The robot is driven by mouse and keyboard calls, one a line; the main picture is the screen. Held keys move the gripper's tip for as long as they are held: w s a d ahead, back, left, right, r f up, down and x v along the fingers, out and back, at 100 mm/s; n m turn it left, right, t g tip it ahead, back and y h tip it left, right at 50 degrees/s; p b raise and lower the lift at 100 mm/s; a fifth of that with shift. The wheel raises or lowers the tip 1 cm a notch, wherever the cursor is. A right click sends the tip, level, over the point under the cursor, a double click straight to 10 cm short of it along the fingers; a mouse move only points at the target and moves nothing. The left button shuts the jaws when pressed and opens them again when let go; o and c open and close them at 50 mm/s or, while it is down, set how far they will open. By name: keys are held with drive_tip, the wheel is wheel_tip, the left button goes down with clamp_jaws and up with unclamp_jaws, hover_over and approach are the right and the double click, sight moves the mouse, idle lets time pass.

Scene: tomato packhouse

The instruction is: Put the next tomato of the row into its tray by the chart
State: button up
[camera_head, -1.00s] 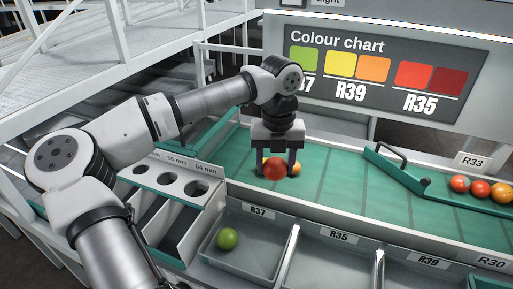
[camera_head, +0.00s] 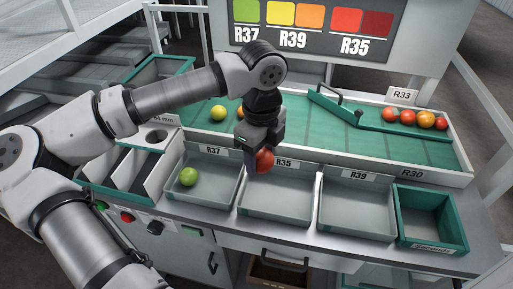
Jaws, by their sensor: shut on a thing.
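My gripper (camera_head: 255,160) is shut on a red tomato (camera_head: 264,160) and holds it above the back edge of the tray labelled R35 (camera_head: 312,208), which looks empty. A yellow tomato (camera_head: 218,113) and an orange one (camera_head: 240,112), partly hidden by my gripper, lie on the green belt (camera_head: 190,118). The tray labelled R37 (camera_head: 222,195) holds one green tomato (camera_head: 188,176). The tray labelled R39 (camera_head: 357,231) looks empty. The colour chart (camera_head: 312,29) puts green under R37, yellow and orange under R39, and two reds under R35.
A green bar with a handle (camera_head: 358,118) crosses the belt. Behind it several red and orange tomatoes (camera_head: 408,118) sit by the R33 sign (camera_head: 402,97). A green-walled box (camera_head: 462,232) stands at the right end of the trays. A sizing board with holes (camera_head: 157,136) is at left.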

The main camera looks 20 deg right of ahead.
wheel_tip(320, 180, down, 7)
drive_tip(key=b, duration=0.5)
drive_tip(key=shift+w, duration=0.1)
drive_tip(key=shift+f+b, duration=0.7)
drive_tip(key=shift+b, duration=0.05)
drive_tip(key=shift+f+b, duration=0.65)
drive_tip(key=shift+b, duration=0.25)
idle(0.3)
drive_tip(key=o, duration=0.8)
drive_tip(key=c, duration=0.3)
drive_tip(key=shift+r, duration=0.1)
drive_tip(key=shift+r+p, duration=1.45)
drive_tip(key=shift+r, duration=1.95)
